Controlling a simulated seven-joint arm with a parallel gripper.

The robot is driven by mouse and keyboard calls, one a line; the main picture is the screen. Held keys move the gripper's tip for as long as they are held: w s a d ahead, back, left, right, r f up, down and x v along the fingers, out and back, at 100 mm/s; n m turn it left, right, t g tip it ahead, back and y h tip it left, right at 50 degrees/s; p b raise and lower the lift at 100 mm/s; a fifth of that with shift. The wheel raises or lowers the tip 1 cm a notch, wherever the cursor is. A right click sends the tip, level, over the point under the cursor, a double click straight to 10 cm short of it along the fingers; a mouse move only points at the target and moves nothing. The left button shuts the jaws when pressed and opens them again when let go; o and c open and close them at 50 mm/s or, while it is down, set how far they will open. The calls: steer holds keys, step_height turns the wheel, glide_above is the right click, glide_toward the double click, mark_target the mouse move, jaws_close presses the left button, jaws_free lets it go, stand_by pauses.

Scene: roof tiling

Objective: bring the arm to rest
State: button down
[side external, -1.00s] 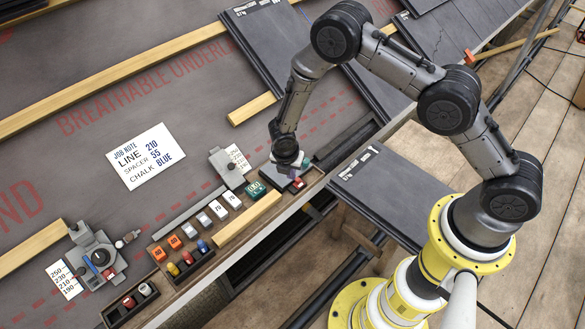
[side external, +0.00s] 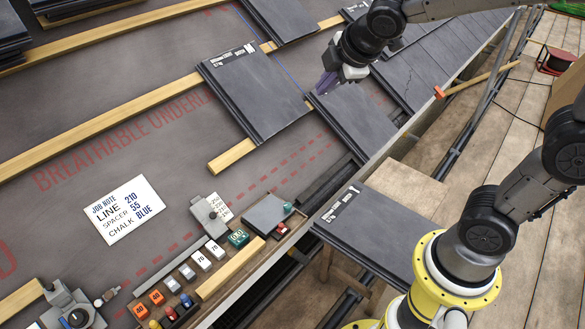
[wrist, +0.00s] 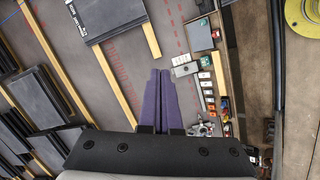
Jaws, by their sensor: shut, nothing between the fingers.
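My gripper (side external: 326,84) is in the upper middle of the side external view, above the slate tiles near the eave. In the wrist view its two purple fingers (wrist: 160,95) lie side by side, shut, with nothing between them. A dark slate tile (side external: 257,92) lies across the battens to the left of the gripper. Another slate tile (side external: 350,118) lies below the gripper. The gripper appears raised above the tiles, but its exact height is hard to tell.
A job note card (side external: 125,210) lies on the underlay. A ledge with spacer blocks (side external: 203,259) and a grey plate (side external: 265,214) runs along the eave. A slate stack (side external: 375,235) stands beside my base. The underlay's middle is clear.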

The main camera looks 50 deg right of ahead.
steer(key=s+r+m, duration=0.2)
steer(key=s+m, duration=0.5)
steer(key=s, duration=0.7)
steer(key=s+a+f+m+g+y, duration=0.1)
steer(key=s+a+f+m+y, duration=0.1)
steer(key=s+f+m, duration=0.2)
steer(key=s+m, duration=0.1)
steer(key=s, duration=0.1)
steer(key=shift+s+a+f+g, duration=0.3)
steer(key=shift+a+f, duration=0.1)
